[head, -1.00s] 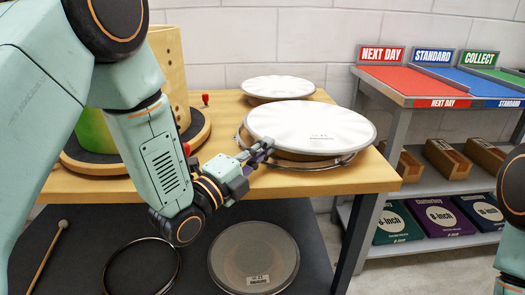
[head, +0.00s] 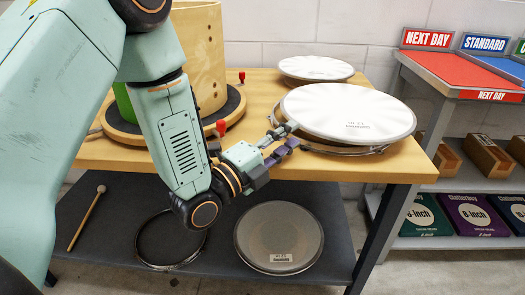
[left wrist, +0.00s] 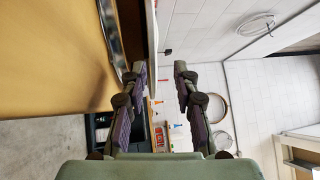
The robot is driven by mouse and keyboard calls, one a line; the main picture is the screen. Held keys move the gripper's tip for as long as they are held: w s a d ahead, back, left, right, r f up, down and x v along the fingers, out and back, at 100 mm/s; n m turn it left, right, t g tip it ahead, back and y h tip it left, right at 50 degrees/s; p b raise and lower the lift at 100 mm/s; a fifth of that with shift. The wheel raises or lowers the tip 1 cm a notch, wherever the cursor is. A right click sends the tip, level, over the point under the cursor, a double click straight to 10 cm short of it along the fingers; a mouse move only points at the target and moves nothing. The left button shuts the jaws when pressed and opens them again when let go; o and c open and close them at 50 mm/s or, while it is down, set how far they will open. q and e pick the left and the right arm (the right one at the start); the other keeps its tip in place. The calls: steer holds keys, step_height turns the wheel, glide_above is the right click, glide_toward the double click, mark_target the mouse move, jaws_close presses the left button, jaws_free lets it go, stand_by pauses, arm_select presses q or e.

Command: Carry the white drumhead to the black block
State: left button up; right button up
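A white drumhead (head: 348,110) lies flat on a metal hoop (head: 335,149) at the front right of the wooden bench. My left gripper (head: 284,141) is at its left edge with its fingers apart. In the left wrist view the open left gripper (left wrist: 163,82) has the drumhead's thin white edge (left wrist: 152,38) showing edge-on between its fingers, closer to the left one. I cannot tell whether a finger touches it. A second, smaller-looking white drumhead (head: 316,68) lies behind it. I cannot make out a black block. My right gripper is out of view.
A wooden drum shell (head: 203,60) stands on a black-topped round base at the bench's left. The dark lower shelf (head: 335,245) holds a grey drumhead (head: 279,238), a black hoop (head: 172,240) and a mallet (head: 86,218). A rack with a red shelf (head: 450,72) stands right.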

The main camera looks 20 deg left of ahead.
arm_select(q)
steer(key=p+v, duration=0.2)
steer(key=v, duration=0.6)
steer(key=shift+s+a, duration=0.2)
steer(key=shift+s, duration=0.05)
steer(key=shift+f, duration=0.15)
steer(key=s+f+n+g+y, duration=0.25)
steer(key=f+n+g, duration=0.2)
steer(key=f, duration=0.55)
steer(key=s+f+n+g+y, duration=0.1)
steer(key=s+f+n+g, duration=0.4)
steer(key=f, duration=0.4)
steer(key=s+a+f+n+g+y, duration=0.1)
steer(key=s+f+n+g, duration=0.1)
steer(key=s+f+n, duration=0.2)
steer(key=s+a+f+n+g+y, duration=0.1)
steer(key=s+f+n+g+y, duration=0.1)
steer(key=s+n, duration=0.3)
steer(key=s+a+f+n+g+y, duration=0.2)
steer(key=s+f+n+g, duration=0.2)
steer(key=s, duration=0.7)
steer(key=shift+f+n, duration=0.55)
steer(key=shift+f, duration=0.3)
step_height(320, 180, up, 4)
steer(key=p, duration=0.4)
steer(key=shift+d, duration=0.1)
